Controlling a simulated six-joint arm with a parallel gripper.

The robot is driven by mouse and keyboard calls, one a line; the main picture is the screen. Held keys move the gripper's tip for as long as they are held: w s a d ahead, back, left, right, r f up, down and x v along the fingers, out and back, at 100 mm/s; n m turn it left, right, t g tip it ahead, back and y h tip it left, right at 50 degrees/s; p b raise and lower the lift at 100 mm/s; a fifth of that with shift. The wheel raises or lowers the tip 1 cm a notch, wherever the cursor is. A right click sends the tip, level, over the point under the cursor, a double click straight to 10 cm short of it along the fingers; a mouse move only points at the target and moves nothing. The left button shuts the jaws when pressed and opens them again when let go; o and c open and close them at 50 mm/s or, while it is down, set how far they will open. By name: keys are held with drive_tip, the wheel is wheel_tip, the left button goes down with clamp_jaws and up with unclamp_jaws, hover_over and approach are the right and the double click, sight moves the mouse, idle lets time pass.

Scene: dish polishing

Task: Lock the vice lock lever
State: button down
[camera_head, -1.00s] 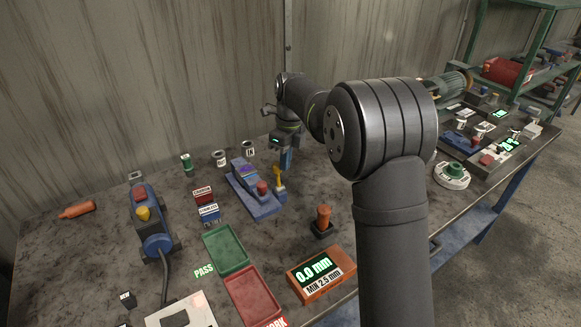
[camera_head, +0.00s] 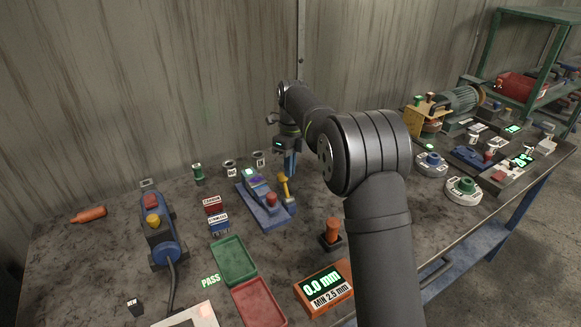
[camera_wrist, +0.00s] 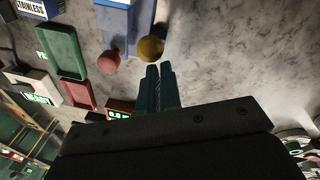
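The vice (camera_head: 268,212) is a blue block on the bench, with a purple-topped piece (camera_head: 256,182) at its far end and a red knob (camera_head: 271,199) near its front. A yellow lever (camera_head: 286,189) with a round knob stands at its right side. My gripper (camera_head: 290,172) points down just above and behind the lever knob. In the wrist view, the gripper's blue-green fingers (camera_wrist: 160,70) are close together with nothing seen between them. The yellow knob (camera_wrist: 151,49) lies just past the fingertips, with the red knob (camera_wrist: 109,62) to its left. Contact cannot be told.
An orange-handled stick (camera_head: 332,232) and an orange gauge box (camera_head: 324,287) reading 0.0 mm stand in front. Green (camera_head: 233,261) and red (camera_head: 260,303) trays lie front left. Bare bench lies right of the lever.

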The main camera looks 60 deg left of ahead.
drive_tip(key=shift+s+a, duration=0.25)
drive_tip(key=w+r, duration=0.3)
drive_tip(key=r, duration=0.8)
drive_tip(key=shift+w+r, duration=0.15)
drive_tip(key=shift+w, duration=0.05)
idle(0.6)
drive_tip(key=s+d+f+y, duration=0.3)
drive_tip(key=d+f, duration=0.2)
drive_tip(key=f, duration=0.6)
drive_tip(key=shift+d+f, duration=0.15)
drive_tip(key=shift+d, duration=0.25)
idle(0.4)
